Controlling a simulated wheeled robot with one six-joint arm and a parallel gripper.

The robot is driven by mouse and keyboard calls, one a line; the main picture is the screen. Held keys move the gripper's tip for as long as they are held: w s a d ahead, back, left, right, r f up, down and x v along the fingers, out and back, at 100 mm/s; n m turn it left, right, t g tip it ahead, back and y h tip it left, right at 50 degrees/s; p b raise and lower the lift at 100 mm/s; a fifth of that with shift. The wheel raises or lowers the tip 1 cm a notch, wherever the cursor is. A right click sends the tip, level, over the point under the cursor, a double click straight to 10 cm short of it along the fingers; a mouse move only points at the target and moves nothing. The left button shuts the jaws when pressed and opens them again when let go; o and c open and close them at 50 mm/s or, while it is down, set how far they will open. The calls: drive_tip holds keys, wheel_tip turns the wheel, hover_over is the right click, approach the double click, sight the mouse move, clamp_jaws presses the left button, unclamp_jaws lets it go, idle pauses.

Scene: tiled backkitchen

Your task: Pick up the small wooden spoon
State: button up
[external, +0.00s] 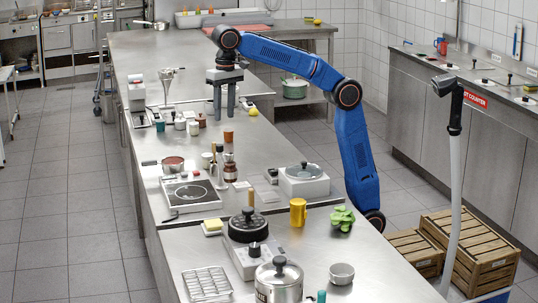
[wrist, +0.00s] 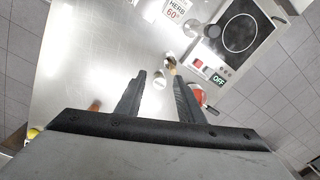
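I cannot make out the small wooden spoon for certain in either view. A small tan-brown piece (wrist: 172,66) shows beside the right fingertip in the wrist view, too small to identify. My gripper (external: 224,117) points down above the long steel counter (external: 325,222), its two fingers apart with nothing held. In the wrist view my gripper (wrist: 159,75) also has a clear gap between its fingers.
A red-filled pan (external: 173,163), a hob (external: 191,194) and a yellow mug (external: 298,211) are nearer the camera. The counter's far part is mostly clear.

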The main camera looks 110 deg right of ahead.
drive_tip(key=m, duration=0.1)
hover_over(214, 152)
drive_tip(key=shift+s+d+f, duration=0.1)
drive_tip(key=shift+d+f, duration=0.1)
drive_tip(key=shift+f, duration=0.3)
drive_tip(key=shift+d+f, duration=0.2)
drive_tip(key=shift+f, duration=6.45)
clamp_jaws()
